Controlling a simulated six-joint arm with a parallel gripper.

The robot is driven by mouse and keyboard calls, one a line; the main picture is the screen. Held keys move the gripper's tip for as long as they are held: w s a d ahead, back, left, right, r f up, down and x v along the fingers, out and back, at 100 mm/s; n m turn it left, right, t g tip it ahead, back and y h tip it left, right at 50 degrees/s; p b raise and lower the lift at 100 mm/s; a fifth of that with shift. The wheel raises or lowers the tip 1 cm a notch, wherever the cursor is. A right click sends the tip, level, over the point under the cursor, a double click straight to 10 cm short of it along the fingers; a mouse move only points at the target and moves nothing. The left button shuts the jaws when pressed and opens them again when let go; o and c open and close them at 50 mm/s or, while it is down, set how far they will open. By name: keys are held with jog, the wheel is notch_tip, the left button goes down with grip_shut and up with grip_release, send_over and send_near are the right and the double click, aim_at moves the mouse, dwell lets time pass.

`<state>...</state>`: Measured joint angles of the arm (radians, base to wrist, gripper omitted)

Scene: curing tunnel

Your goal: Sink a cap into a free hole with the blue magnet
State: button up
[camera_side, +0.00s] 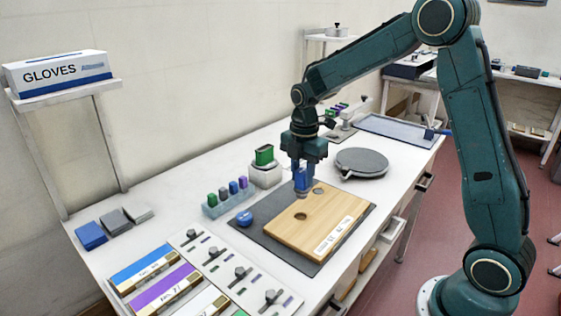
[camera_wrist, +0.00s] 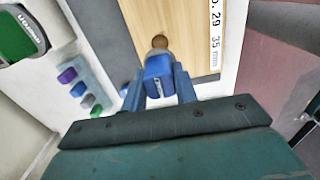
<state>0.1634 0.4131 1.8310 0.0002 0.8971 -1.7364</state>
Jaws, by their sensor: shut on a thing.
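My gripper (camera_side: 302,168) is shut on a blue block, the blue magnet (camera_side: 302,181), over the back left edge of a wooden board (camera_side: 325,225). In the wrist view the magnet (camera_wrist: 158,76) sits between my fingers. A small grey disc, seemingly a cap (camera_wrist: 157,53), shows at its lower end; I cannot tell if it touches the board. The board has a dark hole (camera_side: 300,216) near its left middle and a round spot (camera_side: 318,190) near its back, which may be filled. In the wrist view a hole (camera_wrist: 160,41) shows just beyond the magnet.
The board lies on a dark mat (camera_side: 262,236) with a blue round piece (camera_side: 244,218) beside it. A rack (camera_side: 225,204) of coloured blocks and a green block on a white stand (camera_side: 265,174) are left. A grey round plate (camera_side: 361,162) lies right. Labelled boxes (camera_side: 165,288) stand in front.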

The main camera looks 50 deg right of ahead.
aim_at(302, 193)
jog(key=shift+f, duration=0.15)
jog(key=shift+f, duration=2.95)
jog(key=shift+f, duration=0.9)
dwell(0.9)
jog(key=shift+s+f, duration=0.15)
jog(key=shift+s, duration=0.15)
dwell(1.3)
jog(key=shift+w+r, duration=0.1)
jog(key=shift+r, duration=3.5)
